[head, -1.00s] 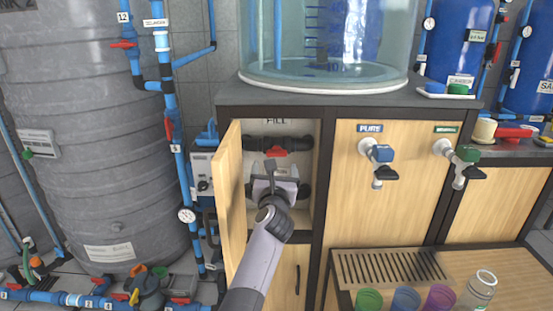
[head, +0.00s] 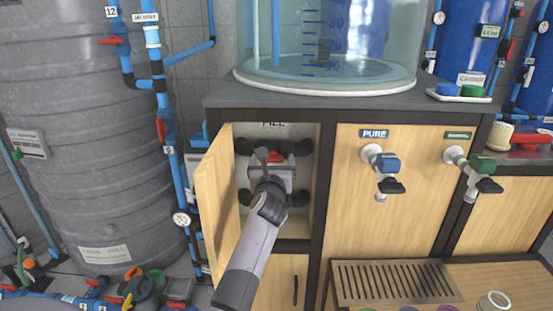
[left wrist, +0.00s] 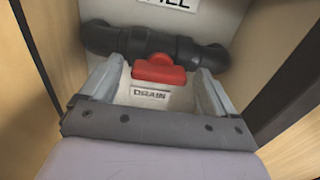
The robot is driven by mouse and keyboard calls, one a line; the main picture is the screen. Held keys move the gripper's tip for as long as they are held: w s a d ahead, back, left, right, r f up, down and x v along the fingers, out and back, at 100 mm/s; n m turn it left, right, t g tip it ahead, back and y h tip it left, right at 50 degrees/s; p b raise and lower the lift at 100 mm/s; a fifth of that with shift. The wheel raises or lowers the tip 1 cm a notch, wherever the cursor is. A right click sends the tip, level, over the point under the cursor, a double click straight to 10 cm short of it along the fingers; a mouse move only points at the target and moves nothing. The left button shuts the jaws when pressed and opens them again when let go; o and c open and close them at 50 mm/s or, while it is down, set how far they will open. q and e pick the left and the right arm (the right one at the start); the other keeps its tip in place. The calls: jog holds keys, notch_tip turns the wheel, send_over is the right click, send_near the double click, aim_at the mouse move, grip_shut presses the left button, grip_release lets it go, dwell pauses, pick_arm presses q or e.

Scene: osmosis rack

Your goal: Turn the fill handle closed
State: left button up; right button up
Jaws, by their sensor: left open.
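The red fill handle (head: 275,156) is on the upper black pipe inside the open cabinet, below the FILL label (head: 273,124). In the left wrist view the red handle (left wrist: 158,70) appears to lie roughly along the black pipe (left wrist: 205,57). My left gripper (head: 271,170) reaches into the cabinet and covers part of the handle in the head view. In the left wrist view my left gripper (left wrist: 160,78) is open, one finger on each side of the handle, with gaps showing. My right gripper is not in view.
The DRAIN label (left wrist: 150,95) shows below the fill handle. The open cabinet door (head: 215,190) stands left of my arm, and a dark frame post (head: 325,185) is on the right. The clear tank (head: 330,50) stands above. PURE tap (head: 385,165) is farther right.

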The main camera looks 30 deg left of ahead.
pick_arm(q)
jog(key=c, duration=1.1)
jog(key=shift+o, duration=0.2)
jog(key=shift+r+m+p, duration=0.2)
jog(key=shift+m+p, duration=0.3)
jog(key=shift+p, duration=0.15)
jog(key=shift+a+r+m+p, duration=0.1)
jog(key=shift+m+p, duration=0.5)
jog(key=shift+p, duration=0.25)
jog(key=m+p, duration=0.3)
jog(key=shift+m, duration=0.3)
jog(key=m+p, duration=0.2)
jog(key=shift+m+p, duration=0.3)
jog(key=shift+m, duration=0.1)
jog(key=m+p, duration=0.3)
jog(key=m, duration=0.2)
jog(key=shift+f+m+p, duration=0.2)
jog(key=shift+m+p, duration=0.95)
jog(key=shift+m, duration=0.95)
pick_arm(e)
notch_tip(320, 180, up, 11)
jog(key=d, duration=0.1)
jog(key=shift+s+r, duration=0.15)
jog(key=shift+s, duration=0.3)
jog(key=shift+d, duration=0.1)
